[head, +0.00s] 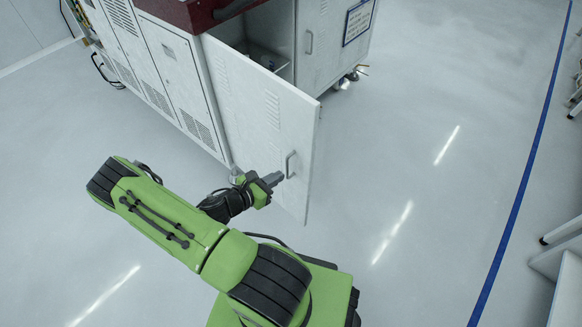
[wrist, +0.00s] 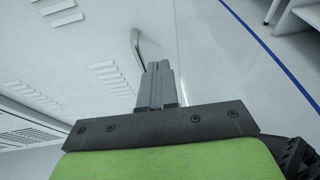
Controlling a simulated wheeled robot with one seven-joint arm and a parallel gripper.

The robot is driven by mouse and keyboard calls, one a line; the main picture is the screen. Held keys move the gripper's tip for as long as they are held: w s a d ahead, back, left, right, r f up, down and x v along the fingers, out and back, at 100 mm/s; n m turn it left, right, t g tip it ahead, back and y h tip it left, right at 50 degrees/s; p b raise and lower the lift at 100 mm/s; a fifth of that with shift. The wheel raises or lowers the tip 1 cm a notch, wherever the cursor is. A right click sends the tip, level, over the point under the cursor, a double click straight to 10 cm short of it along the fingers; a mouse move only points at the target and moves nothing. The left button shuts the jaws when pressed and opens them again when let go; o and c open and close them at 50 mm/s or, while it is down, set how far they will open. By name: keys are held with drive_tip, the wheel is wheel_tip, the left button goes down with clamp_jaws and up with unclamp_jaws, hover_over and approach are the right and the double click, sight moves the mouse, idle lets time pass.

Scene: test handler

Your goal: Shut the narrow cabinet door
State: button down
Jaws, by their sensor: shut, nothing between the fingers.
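The narrow cabinet door (head: 262,108) is white with vent slots and stands wide open, swung out from the machine's cabinet (head: 268,45). Its handle (head: 290,165) is a grey bar near the free edge; it also shows in the wrist view (wrist: 137,48). My gripper (head: 276,178) is shut and empty. Its tips are close to the handle on the door's outer face. In the wrist view the closed fingers (wrist: 157,68) point at the door beside the handle. I cannot tell whether they touch it.
The dark interior of the cabinet is partly visible behind the door. Another panel with a handle (head: 309,42) stands to its right. The grey floor (head: 430,160) right of the door is clear up to a blue line (head: 518,190). White furniture (head: 566,285) stands at the right edge.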

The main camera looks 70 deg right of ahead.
sight(303, 161)
drive_tip(key=x, duration=0.2)
drive_tip(key=b+x, duration=0.1)
drive_tip(key=x, duration=0.2)
drive_tip(key=r+x, duration=0.1)
drive_tip(key=x, duration=0.2)
drive_tip(key=shift+s+b, duration=0.1)
drive_tip(key=shift+b, duration=0.2)
drive_tip(key=shift+s+d, duration=0.1)
drive_tip(key=shift+d, duration=0.25)
